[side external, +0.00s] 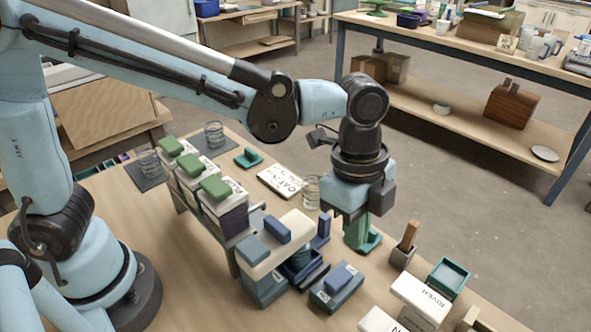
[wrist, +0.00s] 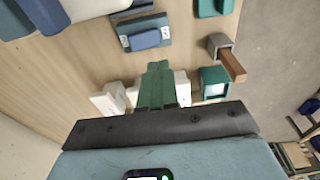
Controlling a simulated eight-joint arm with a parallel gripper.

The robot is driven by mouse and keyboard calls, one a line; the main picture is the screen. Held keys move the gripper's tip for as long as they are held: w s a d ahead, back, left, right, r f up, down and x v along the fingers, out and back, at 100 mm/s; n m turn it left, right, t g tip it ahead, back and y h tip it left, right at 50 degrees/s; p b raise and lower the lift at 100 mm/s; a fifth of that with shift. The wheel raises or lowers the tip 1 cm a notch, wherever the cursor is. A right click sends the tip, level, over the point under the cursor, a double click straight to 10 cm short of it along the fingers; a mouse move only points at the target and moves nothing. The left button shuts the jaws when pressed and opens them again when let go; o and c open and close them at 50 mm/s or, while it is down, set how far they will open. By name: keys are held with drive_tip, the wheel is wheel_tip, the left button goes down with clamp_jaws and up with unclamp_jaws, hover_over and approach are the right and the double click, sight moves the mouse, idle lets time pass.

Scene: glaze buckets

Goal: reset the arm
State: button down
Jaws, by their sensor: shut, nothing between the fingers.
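My gripper (side external: 356,246) hangs pointing down over the right part of the wooden table, its green fingers shut and empty. In the wrist view, the fingers (wrist: 158,68) are pressed together in the middle of the picture. A teal piece (side external: 373,239) lies right beside the fingertips in the side view; I cannot tell whether they touch it.
A wooden handle stands in a grey holder (side external: 402,255), beside an open green box (side external: 449,277). White labelled containers (side external: 420,297) sit at the front right. Glass jars (side external: 214,134) stand on dark mats behind. A white labelled slab (side external: 280,182) lies behind the stand.

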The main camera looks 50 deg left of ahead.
drive_tip(key=a+r+n+t, duration=0.1)
drive_tip(key=a+n+t, duration=0.1)
drive_tip(key=a+n, duration=0.4)
drive_tip(key=s+a+n+t+y, duration=0.1)
drive_tip(key=a+n+t, duration=0.1)
drive_tip(key=a+n, duration=0.4)
drive_tip(key=s+a+r+n+t, duration=0.1)
drive_tip(key=a+n+t, duration=0.2)
drive_tip(key=a+n, duration=0.3)
drive_tip(key=a, duration=0.5)
drive_tip(key=shift+s+a+r, duration=0.25)
drive_tip(key=shift+r, duration=0.1)
drive_tip(key=c, duration=1.8)
unclamp_jaws()
